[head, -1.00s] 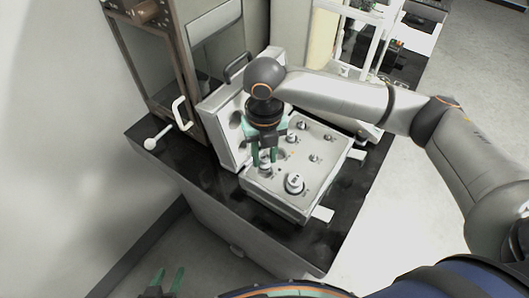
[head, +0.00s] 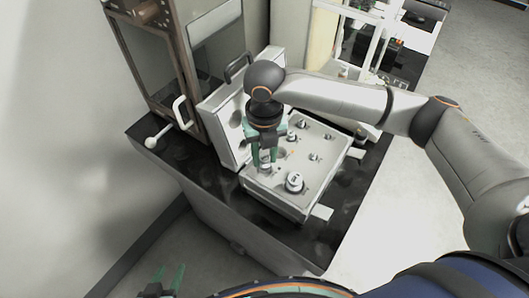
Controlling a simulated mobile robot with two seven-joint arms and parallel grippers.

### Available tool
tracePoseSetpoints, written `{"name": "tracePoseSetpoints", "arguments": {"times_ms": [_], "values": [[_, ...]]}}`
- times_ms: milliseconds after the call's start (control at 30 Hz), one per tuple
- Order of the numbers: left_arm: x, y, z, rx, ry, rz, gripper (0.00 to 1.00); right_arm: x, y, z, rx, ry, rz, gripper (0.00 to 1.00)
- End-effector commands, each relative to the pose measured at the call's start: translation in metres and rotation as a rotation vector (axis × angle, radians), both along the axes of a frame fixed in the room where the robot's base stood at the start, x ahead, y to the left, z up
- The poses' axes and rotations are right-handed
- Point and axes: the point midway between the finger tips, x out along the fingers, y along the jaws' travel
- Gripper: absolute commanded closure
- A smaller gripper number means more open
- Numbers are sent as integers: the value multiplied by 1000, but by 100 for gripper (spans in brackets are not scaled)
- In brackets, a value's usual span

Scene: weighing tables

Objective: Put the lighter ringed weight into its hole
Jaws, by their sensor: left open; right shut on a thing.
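An open white case (head: 268,189) lies on the dark table, with several metal weights in its top. A large weight (head: 294,182) stands near the case's front edge, and smaller ones such as this weight (head: 315,156) stand further back. My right gripper (head: 265,164) points down over the left part of the case and is shut on a small metal weight (head: 265,169). I cannot tell whether the held weight is in a hole or just above it. Any ring on it is too small to make out. My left gripper (head: 167,281) is open and empty, low at the bottom edge, away from the table.
The case's lid (head: 222,117) stands upright behind it. A glass-fronted cabinet (head: 160,60) with a white handle stands at the back left. The black tabletop (head: 197,176) is clear at the front left. White latches stick out from the case's right side.

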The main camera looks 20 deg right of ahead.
Motion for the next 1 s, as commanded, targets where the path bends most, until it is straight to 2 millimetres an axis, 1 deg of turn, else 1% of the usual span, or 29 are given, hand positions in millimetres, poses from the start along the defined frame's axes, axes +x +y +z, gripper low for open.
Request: {"name": "tracePoseSetpoints", "arguments": {"times_ms": [700, 1000], "values": [[0, 0, -10, 0, 1, 0, 50, 0, 0, -23, 1, 1, 1, 100], [0, 0, -10, 0, 1, 0, 50, 0, 0, -26, 0, -1, 0, 100]]}}
